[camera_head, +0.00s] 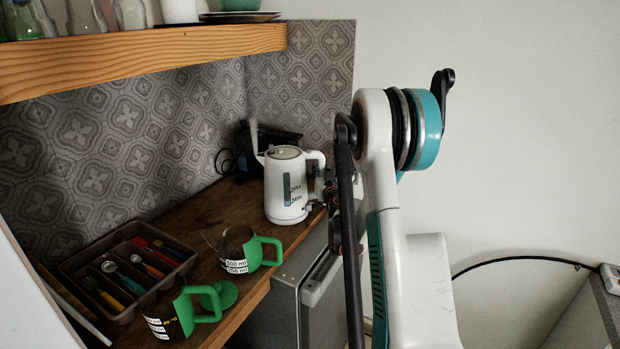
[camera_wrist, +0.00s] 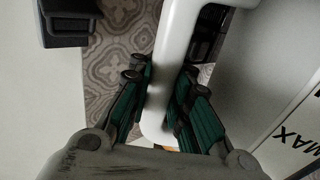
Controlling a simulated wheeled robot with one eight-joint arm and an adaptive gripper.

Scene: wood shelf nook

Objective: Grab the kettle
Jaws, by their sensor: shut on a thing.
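The white kettle (camera_head: 285,190) stands upright at the back right of the wooden counter (camera_head: 190,195), with its handle toward the right in the head view. In the wrist view, the kettle's white body (camera_wrist: 275,75) fills the right side, with part of the word MAX showing. Its white handle (camera_wrist: 177,45) runs down between my fingers. My gripper (camera_wrist: 160,95) is shut on the handle, with green-padded fingers on both sides of it. In the head view, my arm largely hides the gripper.
A brown cutlery tray (camera_head: 125,272) lies left. A dark box (camera_head: 270,140) stands behind the kettle. A wooden shelf (camera_head: 140,62) hangs above.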

